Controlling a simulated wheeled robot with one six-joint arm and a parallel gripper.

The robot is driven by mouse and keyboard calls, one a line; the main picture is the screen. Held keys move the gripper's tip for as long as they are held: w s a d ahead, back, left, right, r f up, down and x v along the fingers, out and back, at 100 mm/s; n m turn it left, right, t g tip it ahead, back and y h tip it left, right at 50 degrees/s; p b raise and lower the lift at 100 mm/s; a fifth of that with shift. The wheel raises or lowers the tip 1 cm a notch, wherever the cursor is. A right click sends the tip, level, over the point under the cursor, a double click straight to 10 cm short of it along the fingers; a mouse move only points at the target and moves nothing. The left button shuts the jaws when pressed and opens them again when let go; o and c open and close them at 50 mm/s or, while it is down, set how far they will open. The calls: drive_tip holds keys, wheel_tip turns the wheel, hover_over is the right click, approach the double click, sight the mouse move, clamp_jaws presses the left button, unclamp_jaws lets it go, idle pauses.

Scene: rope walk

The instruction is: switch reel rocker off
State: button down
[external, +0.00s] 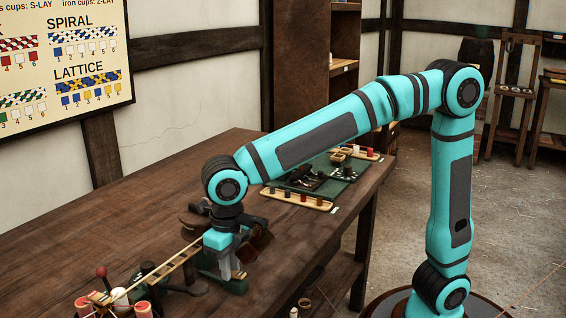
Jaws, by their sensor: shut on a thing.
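My gripper (228,274) points down at the green-based device (232,286) on the near part of the wooden bench. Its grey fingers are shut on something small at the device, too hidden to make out. The reel rocker cannot be told apart at this size; the gripper and wrist cover much of the device. A dark brown block-like piece (258,243) shows just right of the gripper.
The left bench top (90,225) is clear.

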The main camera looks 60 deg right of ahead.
drive_tip(key=shift+s+r+t, duration=0.1)
drive_tip(key=shift+s+t, duration=0.35)
drive_tip(key=shift+t, duration=0.75)
drive_tip(key=shift+s+t, duration=0.15)
drive_tip(key=shift+t, duration=0.6)
drive_tip(key=shift+s+t, duration=0.15)
drive_tip(key=shift+t, duration=0.6)
drive_tip(key=c, duration=1.3)
unclamp_jaws()
drive_tip(key=v, duration=1.7)
drive_tip(key=shift+r, duration=0.2)
